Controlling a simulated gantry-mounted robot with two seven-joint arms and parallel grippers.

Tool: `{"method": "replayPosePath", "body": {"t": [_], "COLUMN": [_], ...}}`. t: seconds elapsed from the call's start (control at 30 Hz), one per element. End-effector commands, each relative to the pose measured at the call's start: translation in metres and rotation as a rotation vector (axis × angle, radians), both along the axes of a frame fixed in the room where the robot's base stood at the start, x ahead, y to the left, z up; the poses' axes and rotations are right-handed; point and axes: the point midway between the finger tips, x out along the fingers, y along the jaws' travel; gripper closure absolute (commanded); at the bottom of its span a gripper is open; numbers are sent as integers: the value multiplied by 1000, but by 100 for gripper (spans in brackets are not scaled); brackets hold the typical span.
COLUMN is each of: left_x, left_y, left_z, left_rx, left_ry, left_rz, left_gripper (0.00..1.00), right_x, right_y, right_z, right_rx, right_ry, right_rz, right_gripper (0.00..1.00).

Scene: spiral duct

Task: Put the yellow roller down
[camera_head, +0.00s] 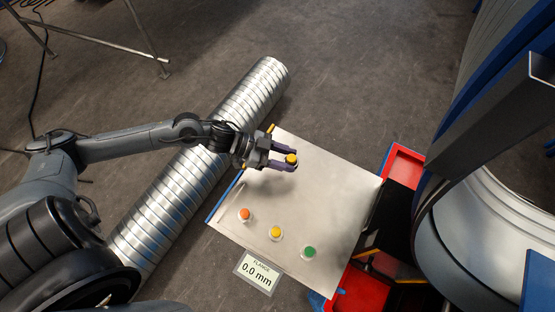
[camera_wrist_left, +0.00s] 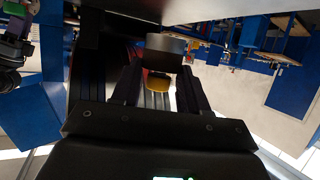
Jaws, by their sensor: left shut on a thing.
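My left gripper (camera_head: 284,163) is shut on a yellow roller (camera_head: 290,158), held over the far part of the pale worktable (camera_head: 310,200). Its yellow top shows between the purple fingers. In the left wrist view the roller's yellow part (camera_wrist_left: 157,82) and a metal cylinder part (camera_wrist_left: 165,55) show between the dark fingers. I cannot tell whether the roller touches the tabletop. Another yellow-topped roller (camera_head: 276,233) stands on the table, between an orange-topped one (camera_head: 245,215) and a green-topped one (camera_head: 310,252). My right gripper does not show in the head view.
A ribbed spiral duct (camera_head: 200,170) lies left of the table under my left arm. Red trays (camera_head: 400,165) and a large machine (camera_head: 480,190) stand to the right. The table's middle is clear.

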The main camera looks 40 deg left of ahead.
Motion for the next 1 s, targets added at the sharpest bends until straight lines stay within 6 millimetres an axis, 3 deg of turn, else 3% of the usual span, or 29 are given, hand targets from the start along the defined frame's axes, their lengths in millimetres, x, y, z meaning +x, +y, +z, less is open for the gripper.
{"method": "replayPosePath", "body": {"t": [0.1, 0.3, 0.7, 1.0], "left_x": [-3, -5, -5, -5], "left_y": [18, 31, 31, 31], "left_z": [-9, -17, -54, -58], "left_rx": [0, 0, -1, 1], "left_ry": [-1, -4, -4, -4], "left_rz": [2, 1, 1, -1], "left_gripper": [98, 98, 98, 98], "right_x": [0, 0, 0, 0], "right_y": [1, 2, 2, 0], "right_z": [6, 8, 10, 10], "right_rx": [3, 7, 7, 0], "right_ry": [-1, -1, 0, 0], "right_rz": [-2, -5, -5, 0], "right_gripper": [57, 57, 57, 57]}}
